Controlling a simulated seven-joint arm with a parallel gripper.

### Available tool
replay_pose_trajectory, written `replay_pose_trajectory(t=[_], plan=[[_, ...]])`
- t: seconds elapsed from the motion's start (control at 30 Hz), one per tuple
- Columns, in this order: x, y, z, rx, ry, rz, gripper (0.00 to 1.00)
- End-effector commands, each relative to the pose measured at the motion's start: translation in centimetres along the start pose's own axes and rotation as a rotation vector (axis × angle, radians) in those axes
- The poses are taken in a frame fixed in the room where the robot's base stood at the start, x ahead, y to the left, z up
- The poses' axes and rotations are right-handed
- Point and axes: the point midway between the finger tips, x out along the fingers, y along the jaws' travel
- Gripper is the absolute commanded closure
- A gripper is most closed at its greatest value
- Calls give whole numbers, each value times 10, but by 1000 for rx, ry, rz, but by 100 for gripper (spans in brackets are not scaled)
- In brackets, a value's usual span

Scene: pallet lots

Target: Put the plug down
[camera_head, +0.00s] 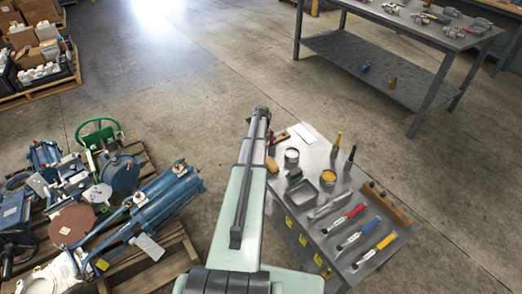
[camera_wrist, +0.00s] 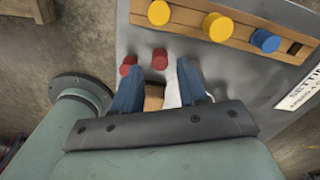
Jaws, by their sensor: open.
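In the wrist view, two red round-topped plugs, one nearer (camera_wrist: 160,58) and one to its left (camera_wrist: 128,64), show on the grey bench top just past my fingertips. My gripper (camera_wrist: 157,70) has its blue fingers apart. A small wooden piece (camera_wrist: 153,97) shows between the fingers; I cannot tell whether it touches them. A wooden rack (camera_wrist: 190,17) beyond carries a yellow plug (camera_wrist: 159,12), a second yellow plug (camera_wrist: 217,27) and a blue plug (camera_wrist: 266,41). In the head view my arm hides the gripper's fingers.
The grey bench (camera_head: 345,238) holds a metal tray (camera_head: 306,194), open cans, a wooden rail (camera_head: 386,203) and red, blue and yellow handled tools. A loaded pallet (camera_head: 160,258) stands at left. Another table (camera_head: 350,55) stands at the back. The floor between is clear.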

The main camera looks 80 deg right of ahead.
Motion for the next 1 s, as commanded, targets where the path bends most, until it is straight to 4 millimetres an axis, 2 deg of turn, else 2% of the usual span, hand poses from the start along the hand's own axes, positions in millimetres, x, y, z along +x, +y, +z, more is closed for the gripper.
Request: replay_pose_trajectory(t=[0.2,0.4,0.5,0.87,1.0], plan=[[-43,0,0,0,-1,-2,58],[-74,0,0,0,-1,-1,58],[-83,0,0,0,0,0,58],[-92,0,0,-1,0,0,58],[-84,16,9,-45,5,8,58]])
